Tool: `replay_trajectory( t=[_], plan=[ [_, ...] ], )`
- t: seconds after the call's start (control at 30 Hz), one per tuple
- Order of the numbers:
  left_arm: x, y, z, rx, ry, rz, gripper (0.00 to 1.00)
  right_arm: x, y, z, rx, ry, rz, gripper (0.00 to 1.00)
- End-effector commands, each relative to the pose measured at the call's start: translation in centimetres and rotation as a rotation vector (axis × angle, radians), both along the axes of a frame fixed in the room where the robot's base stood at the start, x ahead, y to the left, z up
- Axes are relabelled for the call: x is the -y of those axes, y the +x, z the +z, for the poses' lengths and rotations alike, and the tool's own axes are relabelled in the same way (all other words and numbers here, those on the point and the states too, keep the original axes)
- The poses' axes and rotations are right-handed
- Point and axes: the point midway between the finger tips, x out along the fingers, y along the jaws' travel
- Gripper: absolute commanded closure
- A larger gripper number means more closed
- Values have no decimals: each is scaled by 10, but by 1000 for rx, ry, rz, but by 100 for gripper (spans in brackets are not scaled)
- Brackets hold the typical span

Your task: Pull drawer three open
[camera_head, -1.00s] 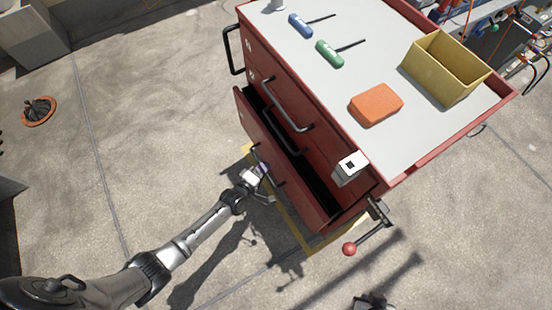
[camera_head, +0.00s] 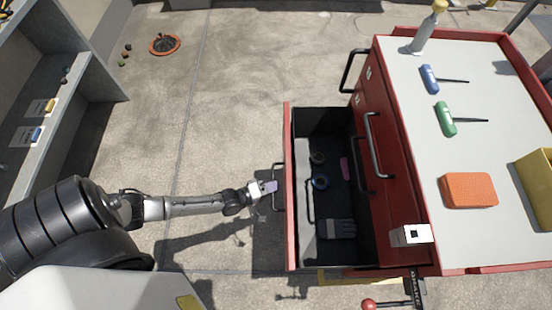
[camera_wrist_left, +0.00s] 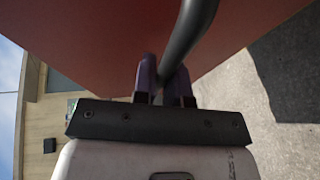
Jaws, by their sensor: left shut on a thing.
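A red tool cabinet has one drawer (camera_head: 289,190) pulled well out to the left in the head view. In the left wrist view the purple fingers (camera_wrist_left: 164,84) are at the handle bar (camera_wrist_left: 187,38), close to the red front. The drawer's number cannot be read. My right gripper is not in view.
On the cabinet top (camera_head: 400,100) lie a blue screwdriver (camera_head: 429,79), a green screwdriver (camera_head: 446,119), an orange block (camera_head: 469,190), a yellow bin (camera_head: 538,190) and a spray bottle (camera_head: 428,30). Grey shelves (camera_head: 45,110) stand at left.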

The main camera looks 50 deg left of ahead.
Motion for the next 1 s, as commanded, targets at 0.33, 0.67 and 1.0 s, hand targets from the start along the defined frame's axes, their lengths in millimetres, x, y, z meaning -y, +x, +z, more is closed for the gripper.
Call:
replay_trajectory(
  t=[0.33,0.67,1.0],
  plan=[
    [-1,0,1,3,-1,-2,100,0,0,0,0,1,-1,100],
    [-1,0,0,1,-1,-2,64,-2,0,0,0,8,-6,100],
    [-2,-6,2,-1,1,-3,64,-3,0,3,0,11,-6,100]
  ],
)
